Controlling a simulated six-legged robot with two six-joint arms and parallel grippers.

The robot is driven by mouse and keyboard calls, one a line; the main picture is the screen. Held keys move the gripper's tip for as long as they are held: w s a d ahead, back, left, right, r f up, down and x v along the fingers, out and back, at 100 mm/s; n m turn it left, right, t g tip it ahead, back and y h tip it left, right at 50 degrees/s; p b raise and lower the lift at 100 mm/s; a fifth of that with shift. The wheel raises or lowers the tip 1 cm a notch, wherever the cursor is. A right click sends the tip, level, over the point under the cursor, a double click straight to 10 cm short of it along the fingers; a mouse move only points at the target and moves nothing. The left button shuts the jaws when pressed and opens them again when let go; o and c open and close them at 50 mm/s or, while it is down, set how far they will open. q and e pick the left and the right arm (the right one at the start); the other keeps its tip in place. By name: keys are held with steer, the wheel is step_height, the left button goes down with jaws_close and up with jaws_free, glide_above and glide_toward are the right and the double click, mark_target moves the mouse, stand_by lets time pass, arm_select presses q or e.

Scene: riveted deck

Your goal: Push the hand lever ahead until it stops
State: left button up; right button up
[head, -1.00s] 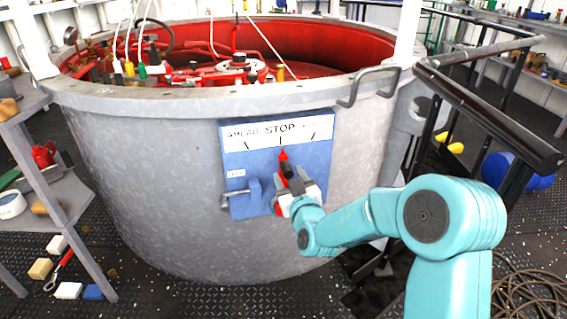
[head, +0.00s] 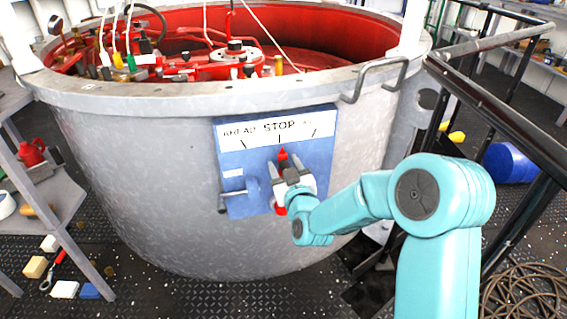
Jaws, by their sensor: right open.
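The hand lever (head: 283,156) is on a blue panel (head: 232,163) on the side of a big grey tub. Its red pointer tip stands upright under the word STOP on the white label plate (head: 262,131). AHEAD is to the left of STOP on the plate; the word to the right is hard to read. My right gripper (head: 289,174) is open, with its dark fingers at the lever, and hides the lever's middle. Red shows below the gripper too. I cannot tell whether the fingers touch the lever. My left gripper is not in view.
A small grey handle (head: 252,190) sticks out at the panel's left. The grey tub (head: 130,170) has a red inside and a bent grab bar (head: 376,80) at its rim. A black railing (head: 480,95) stands right. Shelves (head: 50,195) stand left.

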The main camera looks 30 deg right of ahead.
steer(key=shift+c, duration=0.4)
steer(key=shift+s, duration=0.1)
jaws_close()
steer(key=a+n, duration=0.1)
steer(key=w+a+n+b, duration=0.1)
steer(key=a, duration=0.1)
steer(key=shift+w+a+f, duration=0.1)
steer(key=shift+a+f, duration=0.05)
steer(key=shift+a, duration=0.05)
steer(key=shift+a+n, duration=0.2)
steer(key=shift+n, duration=0.1)
jaws_free()
steer(key=shift+w, duration=0.1)
steer(key=shift+o, duration=0.4)
steer(key=shift+f, duration=0.1)
